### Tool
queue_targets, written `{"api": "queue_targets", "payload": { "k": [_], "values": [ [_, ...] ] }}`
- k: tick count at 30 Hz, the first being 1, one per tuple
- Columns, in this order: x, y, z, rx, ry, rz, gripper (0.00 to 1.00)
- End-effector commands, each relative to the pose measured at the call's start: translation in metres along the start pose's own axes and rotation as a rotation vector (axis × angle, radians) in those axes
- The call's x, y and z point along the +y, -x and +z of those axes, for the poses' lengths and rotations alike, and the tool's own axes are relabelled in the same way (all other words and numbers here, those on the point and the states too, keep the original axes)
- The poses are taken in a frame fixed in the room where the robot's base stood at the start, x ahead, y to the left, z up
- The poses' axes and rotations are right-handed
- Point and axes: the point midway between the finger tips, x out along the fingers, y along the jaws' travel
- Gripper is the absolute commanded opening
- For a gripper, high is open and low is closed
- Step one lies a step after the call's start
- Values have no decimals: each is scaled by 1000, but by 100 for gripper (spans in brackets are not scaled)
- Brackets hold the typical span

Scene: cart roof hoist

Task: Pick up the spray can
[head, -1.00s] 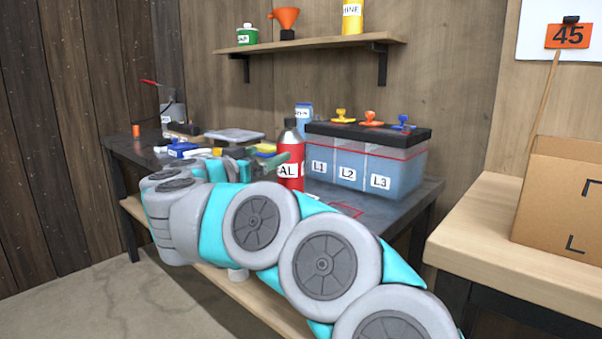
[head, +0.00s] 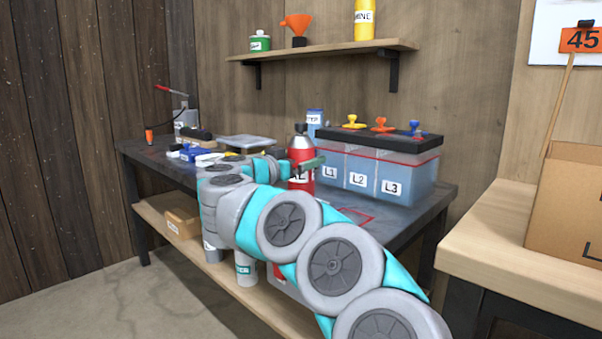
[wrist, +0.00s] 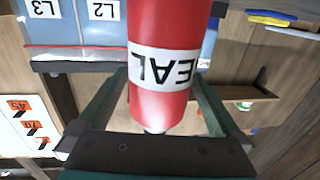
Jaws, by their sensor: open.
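The spray can, red with a white label and dark top, stands upright on the dark workbench in the head view (head: 300,145). In the wrist view the can (wrist: 168,105) appears upside down, its label reading "EAL". My gripper (wrist: 162,82) is open, with one green finger on each side of the can. I cannot tell whether either finger touches it. In the head view my gripper (head: 308,163) crosses in front of the can and hides part of its label.
A clear bin (head: 375,172) labelled L1, L2, L3 stands right of the can, close by. A blue carton (head: 314,118) stands behind. A shelf (head: 320,50) hangs above. A cardboard box (head: 565,205) sits on the right table.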

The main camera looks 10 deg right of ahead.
Motion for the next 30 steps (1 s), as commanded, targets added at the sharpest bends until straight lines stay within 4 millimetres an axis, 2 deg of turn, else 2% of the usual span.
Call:
{"api": "queue_targets", "payload": {
  "k": [3, 30],
  "values": [
    [0, 0, -1, 0, -1, -1, 100],
    [0, 1, -2, 2, -2, -1, 0]
  ]
}}
